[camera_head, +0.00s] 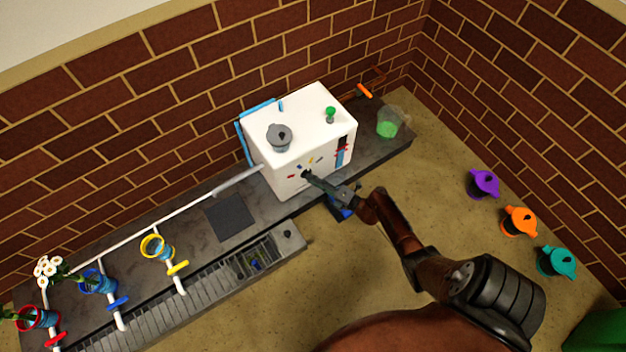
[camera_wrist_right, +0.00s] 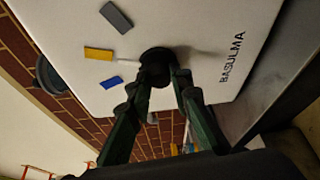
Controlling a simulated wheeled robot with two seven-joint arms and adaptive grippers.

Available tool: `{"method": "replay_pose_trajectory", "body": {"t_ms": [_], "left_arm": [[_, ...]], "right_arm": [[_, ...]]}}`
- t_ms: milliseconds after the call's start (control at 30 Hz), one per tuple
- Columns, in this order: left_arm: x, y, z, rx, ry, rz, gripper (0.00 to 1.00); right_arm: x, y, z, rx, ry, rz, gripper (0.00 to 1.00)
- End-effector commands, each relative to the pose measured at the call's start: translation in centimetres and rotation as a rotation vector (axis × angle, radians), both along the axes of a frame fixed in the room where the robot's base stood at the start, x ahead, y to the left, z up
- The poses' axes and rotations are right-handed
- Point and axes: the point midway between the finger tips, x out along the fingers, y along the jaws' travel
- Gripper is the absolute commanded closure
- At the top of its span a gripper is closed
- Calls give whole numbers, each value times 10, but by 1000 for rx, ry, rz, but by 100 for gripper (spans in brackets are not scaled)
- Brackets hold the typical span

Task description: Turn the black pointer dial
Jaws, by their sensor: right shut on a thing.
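The black pointer dial (camera_head: 306,174) is on the front face of the white box-shaped machine (camera_head: 312,122). In the right wrist view the dial (camera_wrist_right: 156,63) is round and dark, and its white pointer (camera_wrist_right: 128,61) points left, between a yellow mark (camera_wrist_right: 98,54) and a blue mark (camera_wrist_right: 104,83). A grey mark (camera_wrist_right: 117,17) sits above them. My right gripper (camera_head: 313,180) is at the dial, with its fingers (camera_wrist_right: 160,80) shut on it. The fingers hide part of the dial's lower edge. My left gripper is not in view.
The machine stands on a dark counter with a grey lidded pot (camera_head: 279,137) on top. A green-filled glass (camera_head: 388,123) is to its right. Red, blue and yellow ringed cups line the left. Purple (camera_head: 484,184), orange (camera_head: 519,221) and teal (camera_head: 556,261) pitchers stand right.

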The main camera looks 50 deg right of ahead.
Motion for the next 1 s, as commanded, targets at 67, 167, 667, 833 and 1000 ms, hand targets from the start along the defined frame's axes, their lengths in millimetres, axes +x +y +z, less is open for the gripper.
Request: {"method": "replay_pose_trajectory", "body": {"t_ms": [67,167,667,833,1000], "left_arm": [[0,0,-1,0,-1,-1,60],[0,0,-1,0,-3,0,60],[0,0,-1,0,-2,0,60],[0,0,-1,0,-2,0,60],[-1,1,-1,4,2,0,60]], "right_arm": [[-2,0,-2,4,4,-1,100],[-2,0,-2,6,3,-1,100],[-1,0,-1,5,1,0,63],[0,0,-1,4,0,0,63],[-4,-1,-1,4,1,0,63]]}}
